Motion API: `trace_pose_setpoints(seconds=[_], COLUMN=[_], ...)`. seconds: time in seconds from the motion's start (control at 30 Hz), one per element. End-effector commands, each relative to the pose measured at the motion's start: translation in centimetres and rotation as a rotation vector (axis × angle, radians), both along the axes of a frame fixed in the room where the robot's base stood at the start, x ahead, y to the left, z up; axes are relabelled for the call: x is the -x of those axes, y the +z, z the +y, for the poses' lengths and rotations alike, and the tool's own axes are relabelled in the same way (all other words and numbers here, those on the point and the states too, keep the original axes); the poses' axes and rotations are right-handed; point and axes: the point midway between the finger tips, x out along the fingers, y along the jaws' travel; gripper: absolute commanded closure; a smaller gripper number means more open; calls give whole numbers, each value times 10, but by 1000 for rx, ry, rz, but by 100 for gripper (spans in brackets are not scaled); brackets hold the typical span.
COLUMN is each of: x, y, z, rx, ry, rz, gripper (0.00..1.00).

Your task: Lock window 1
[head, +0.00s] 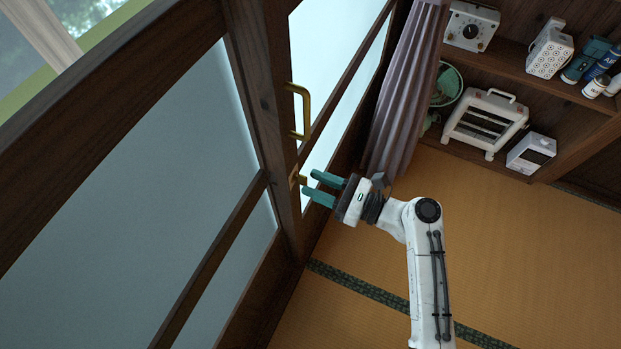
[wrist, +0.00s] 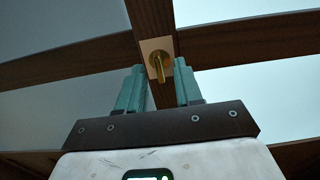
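The window (head: 130,180) has dark wood framing and frosted panes. A brass pull handle (head: 306,110) is fixed on its upright. Below the handle is a small brass latch (head: 299,179), its lever on a pale plate; it also shows in the wrist view (wrist: 158,66). My gripper (head: 308,182) has two teal fingers, spread apart with nothing held. Its fingertips are close in front of the latch. In the wrist view the lever appears between my fingertips; I cannot tell whether either finger touches it.
A grey-purple curtain (head: 405,90) hangs just behind my gripper. To the right, wooden shelves (head: 520,75) hold several white devices and bottles. A heater-like white unit (head: 485,122) stands on the lower shelf. The tatami floor (head: 520,250) is clear.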

Motion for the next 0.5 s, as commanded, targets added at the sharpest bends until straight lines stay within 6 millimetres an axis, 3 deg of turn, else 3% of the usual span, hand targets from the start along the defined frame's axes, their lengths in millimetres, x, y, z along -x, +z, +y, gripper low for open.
trace_pose_setpoints(seconds=[0.2, 0.5], x=[-6, -7], y=[0, 0], z=[18, 20], rx=[1, 1], ry=[1, 1], rz=[0, -1], gripper=[65, 65])
